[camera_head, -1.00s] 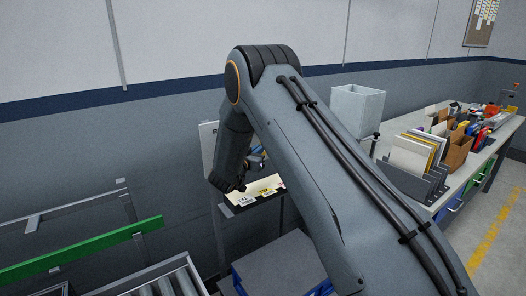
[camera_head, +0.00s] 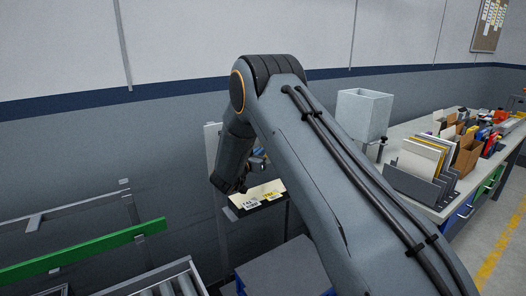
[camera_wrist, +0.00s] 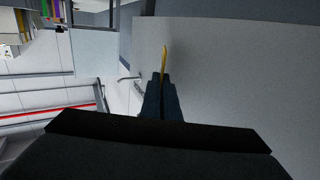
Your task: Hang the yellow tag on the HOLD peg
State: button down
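My gripper (camera_wrist: 162,92) shows in the wrist view with its dark fingers together. A thin yellow tag (camera_wrist: 164,58) stands out beyond the fingertips, seen nearly edge-on, and the gripper is shut on it. A plain grey panel (camera_wrist: 225,80) fills the right of the wrist view. A small metal hook-like piece (camera_wrist: 130,78) shows left of the fingers; I cannot tell whether it is a peg. In the head view my arm hides most of the upright board (camera_head: 212,145). No HOLD label can be read.
A pale ledge with printed labels (camera_head: 258,197) stands below my wrist in the head view. A green rail (camera_head: 80,248) and rollers are at lower left. A workbench (camera_head: 437,207) with file holders and a grey bin (camera_head: 363,115) is at right.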

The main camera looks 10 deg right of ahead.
jog(key=c, duration=1.9)
grip_release()
jog(key=shift+c, duration=0.2)
jog(key=s+a+n+y+b, duration=0.2)
jog(key=s+a+n+y, duration=0.1)
jog(key=s+a+y, duration=0.3)
jog(key=s+d+f+n+g+y, duration=0.1)
jog(key=s+g, duration=0.3)
jog(key=s, duration=1)
jog(key=s+d+f+n+g+y, duration=0.2)
jog(key=s+d+f+g, duration=0.1)
jog(key=s, duration=1.1)
jog(key=s+d+f+n+g+y, duration=0.1)
jog(key=s+d+g, duration=0.3)
jog(key=s, duration=1)
jog(key=shift+s+f+n+g+y, duration=0.35)
jog(key=shift+f+g, duration=0.4)
jog(key=shift+g, duration=0.25)
jog(key=shift+w, duration=0.1)
